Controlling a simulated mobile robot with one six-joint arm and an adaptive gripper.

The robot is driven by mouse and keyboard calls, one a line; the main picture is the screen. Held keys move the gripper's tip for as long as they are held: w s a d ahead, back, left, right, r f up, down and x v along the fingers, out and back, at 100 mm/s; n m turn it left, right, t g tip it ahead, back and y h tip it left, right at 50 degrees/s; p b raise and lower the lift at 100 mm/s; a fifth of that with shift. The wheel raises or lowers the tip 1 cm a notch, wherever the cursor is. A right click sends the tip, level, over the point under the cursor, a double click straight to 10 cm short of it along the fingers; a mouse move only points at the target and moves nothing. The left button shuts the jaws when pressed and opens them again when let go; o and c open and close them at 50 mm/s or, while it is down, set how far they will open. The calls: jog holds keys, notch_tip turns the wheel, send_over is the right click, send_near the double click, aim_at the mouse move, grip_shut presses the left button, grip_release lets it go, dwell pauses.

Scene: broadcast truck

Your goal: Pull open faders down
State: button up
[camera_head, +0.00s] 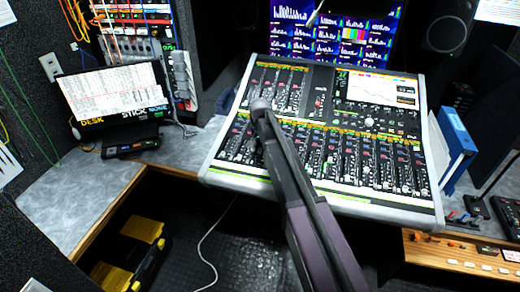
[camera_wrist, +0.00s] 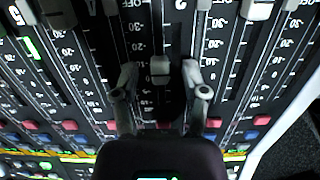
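The mixing console (camera_head: 210,165) fills the middle of the head view, with rows of fader strips on its sloped face. In the wrist view, one grey fader cap (camera_wrist: 160,68) stands partway along its slot, well away from the OFF mark. My gripper (camera_wrist: 160,73) is open, its two fingers on either side of this cap, with small gaps visible. Other fader caps, such as one at the upper left (camera_wrist: 56,12) and one at the upper right (camera_wrist: 258,9), sit near the OFF marks. My arm hides part of the console and the gripper in the head view.
Red buttons (camera_wrist: 69,125) lie below the slots in the wrist view. A screen (camera_head: 345,30) stands behind the console. A monitor (camera_head: 110,92) is on the left desk (camera_head: 85,195), and a blue binder (camera_head: 455,140) stands close on the right. A yellow-black case (camera_head: 145,228) is on the floor.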

aim_at(256, 164)
grip_shut()
jog(key=shift+s+a+f+b, duration=0.15)
jog(key=shift+s+a, duration=0.1)
jog(key=shift+s, duration=0.7)
jog(key=shift+s+a+f+b, duration=0.1)
jog(key=shift+s+a, duration=0.1)
jog(key=shift+s, duration=0.75)
jog(key=shift+s+a+f+b, duration=0.15)
jog(key=shift+s+a, duration=0.1)
jog(key=shift+s, duration=0.7)
jog(key=shift+o, duration=0.2)
grip_release()
jog(key=shift+w, duration=0.15)
